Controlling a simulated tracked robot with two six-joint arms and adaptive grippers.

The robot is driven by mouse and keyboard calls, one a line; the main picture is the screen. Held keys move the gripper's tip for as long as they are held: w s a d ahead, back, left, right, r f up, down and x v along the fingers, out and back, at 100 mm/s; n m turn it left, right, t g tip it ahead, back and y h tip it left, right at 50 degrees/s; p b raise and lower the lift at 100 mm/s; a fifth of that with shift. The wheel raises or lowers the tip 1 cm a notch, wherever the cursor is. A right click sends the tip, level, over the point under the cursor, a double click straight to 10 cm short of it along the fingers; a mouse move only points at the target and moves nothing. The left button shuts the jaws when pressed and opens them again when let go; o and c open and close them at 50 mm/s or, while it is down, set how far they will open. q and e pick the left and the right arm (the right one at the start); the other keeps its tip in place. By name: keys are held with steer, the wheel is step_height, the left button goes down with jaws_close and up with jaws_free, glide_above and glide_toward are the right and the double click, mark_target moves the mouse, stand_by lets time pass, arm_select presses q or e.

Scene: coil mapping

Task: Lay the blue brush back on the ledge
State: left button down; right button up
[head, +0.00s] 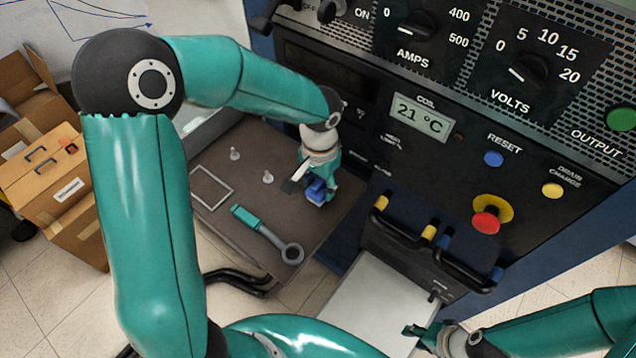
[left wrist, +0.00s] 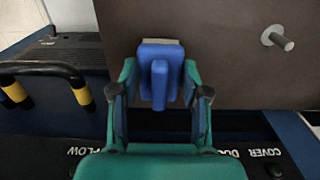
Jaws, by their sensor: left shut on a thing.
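The blue brush (head: 316,190) is in the jaws of my left gripper (head: 318,186), over the right part of the brown top (head: 215,228). In the left wrist view, the blue brush (left wrist: 160,75) sits between the two fingers of my left gripper (left wrist: 158,98), its upright rib facing the camera and a pale strip at its far edge. I cannot tell whether the brush touches the brown top. No separate ledge is clearly recognisable. My right gripper (head: 420,333) is at the lower right, above the pale panel; its jaw opening is unclear.
A metal frame (head: 211,187), two small pegs and a teal-handled ring tool (head: 266,234) lie or stand on the brown top. Cardboard boxes (head: 60,190) are at the left.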

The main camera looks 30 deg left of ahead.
mark_target(319, 184)
arm_select(q)
steer(key=shift+f, duration=0.2)
steer(key=c, duration=0.6)
jaws_free()
steer(key=shift+o, duration=0.2)
steer(key=shift+r, duration=0.1)
step_height(319, 184, up, 12)
steer(key=shift+s, duration=0.1)
